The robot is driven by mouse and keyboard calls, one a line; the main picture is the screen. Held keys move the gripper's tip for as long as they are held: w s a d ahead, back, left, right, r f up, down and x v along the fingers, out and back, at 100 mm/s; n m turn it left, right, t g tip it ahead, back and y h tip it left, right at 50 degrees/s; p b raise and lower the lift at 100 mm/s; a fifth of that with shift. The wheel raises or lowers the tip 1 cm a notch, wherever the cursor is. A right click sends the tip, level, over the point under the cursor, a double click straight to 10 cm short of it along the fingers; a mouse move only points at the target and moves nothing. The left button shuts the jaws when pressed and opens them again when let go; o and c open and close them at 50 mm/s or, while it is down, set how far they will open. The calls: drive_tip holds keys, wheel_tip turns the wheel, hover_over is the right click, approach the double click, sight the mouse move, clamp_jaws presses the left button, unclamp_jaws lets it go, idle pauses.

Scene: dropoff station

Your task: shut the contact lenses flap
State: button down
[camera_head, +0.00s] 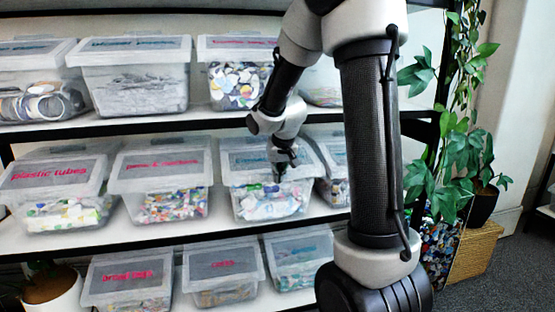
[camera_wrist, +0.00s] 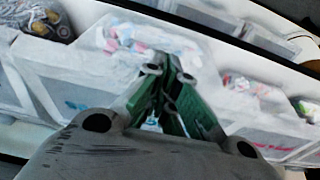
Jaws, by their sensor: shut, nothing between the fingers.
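My gripper (camera_head: 279,172) is shut and empty. It points down at the front part of the lid of a clear bin (camera_head: 270,203) on the middle shelf. This bin holds white and coloured pieces. Its lid flap (camera_head: 240,168) slants down toward the front and looks lowered, but my arm hides part of it. The small teal label on it is partly hidden and too blurred to read surely as contact lenses. In the wrist view the shut green-sided fingers (camera_wrist: 165,92) are in front of a pale bin with mixed contents (camera_wrist: 155,40). Whether they touch the flap cannot be told.
A bin labelled in red (camera_head: 160,185) and a plastic tubes bin (camera_head: 58,190) stand to the left. Another bin (camera_head: 333,175) is close on the right, partly behind my arm. Shelves above and below hold more bins. A plant (camera_head: 455,160) stands at right.

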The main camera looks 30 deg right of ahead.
drive_tip(key=shift+s+f+x, duration=0.1)
drive_tip(key=shift+s+x, duration=0.1)
drive_tip(key=shift+x, duration=0.8)
drive_tip(key=shift+s+f+x, duration=0.1)
drive_tip(key=shift+s+x, duration=0.15)
drive_tip(key=shift+x, duration=0.75)
drive_tip(key=shift+a, duration=0.1)
